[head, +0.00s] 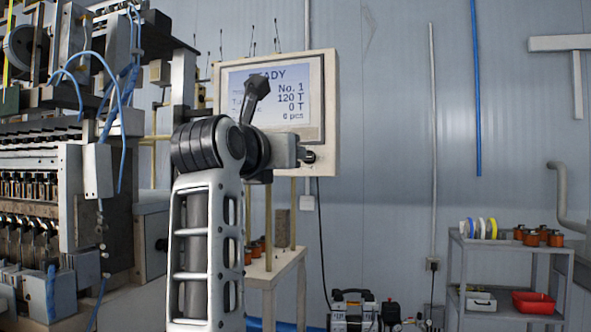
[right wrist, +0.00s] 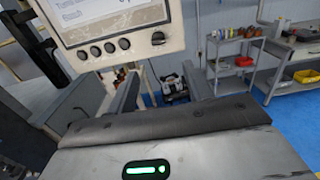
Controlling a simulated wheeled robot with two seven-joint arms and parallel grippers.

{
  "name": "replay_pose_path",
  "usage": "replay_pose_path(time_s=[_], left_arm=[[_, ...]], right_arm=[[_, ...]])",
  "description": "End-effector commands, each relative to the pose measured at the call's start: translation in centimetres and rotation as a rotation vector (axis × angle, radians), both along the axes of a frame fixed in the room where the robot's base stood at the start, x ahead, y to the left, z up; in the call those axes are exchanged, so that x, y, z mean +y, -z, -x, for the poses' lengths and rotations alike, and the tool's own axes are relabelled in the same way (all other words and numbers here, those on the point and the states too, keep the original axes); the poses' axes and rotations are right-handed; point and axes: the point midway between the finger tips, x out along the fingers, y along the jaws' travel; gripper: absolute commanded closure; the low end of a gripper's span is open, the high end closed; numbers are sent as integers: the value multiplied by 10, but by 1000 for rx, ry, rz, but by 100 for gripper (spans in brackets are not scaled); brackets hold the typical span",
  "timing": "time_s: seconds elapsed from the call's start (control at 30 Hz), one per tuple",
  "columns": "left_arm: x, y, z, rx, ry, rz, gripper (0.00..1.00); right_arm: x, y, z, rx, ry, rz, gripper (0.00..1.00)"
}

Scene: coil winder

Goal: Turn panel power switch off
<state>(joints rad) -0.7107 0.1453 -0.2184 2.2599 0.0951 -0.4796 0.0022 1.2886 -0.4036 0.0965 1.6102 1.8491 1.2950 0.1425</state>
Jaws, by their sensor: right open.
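The control panel (head: 330,90) hangs in front of the wall with its screen lit, reading READY, No. 1, 120 T, 0 T and 6 pcs. Its lower bezel also fills the top of the right wrist view (right wrist: 140,45). A row of dark round knobs (right wrist: 109,47) sits on that bezel, with a separate switch (right wrist: 158,38) at its right end. That switch also shows as a dark knob in the head view (head: 310,157). My right gripper (right wrist: 163,75) is open and empty, with its fingers apart below the bezel near the switch. My right arm hides the panel's lower left part in the head view. My left gripper is out of view.
The winding machine (head: 60,170) stands close on the left. A small wooden table (head: 275,268) with orange spools is below the panel. A compressor (head: 352,310) is on the floor. A grey shelf cart (head: 510,270) stands at right.

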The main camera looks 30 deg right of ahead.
Motion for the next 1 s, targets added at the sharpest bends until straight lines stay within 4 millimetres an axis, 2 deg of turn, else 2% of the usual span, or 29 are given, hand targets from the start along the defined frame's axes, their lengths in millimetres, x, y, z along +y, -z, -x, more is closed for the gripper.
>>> replay_pose_path(time_s=[0.07,0.17,0.7,0.83,1.0], left_arm=[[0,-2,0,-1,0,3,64],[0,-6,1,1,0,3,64],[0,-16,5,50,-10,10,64],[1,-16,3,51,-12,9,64],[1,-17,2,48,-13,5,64]], right_arm=[[1,0,-4,-1,-22,-25,49],[-9,-1,-12,1,-22,-28,49],[-94,-3,-84,2,-20,-22,49],[-108,-2,-95,1,-18,-19,49],[-116,0,-102,1,-19,-21,49]])
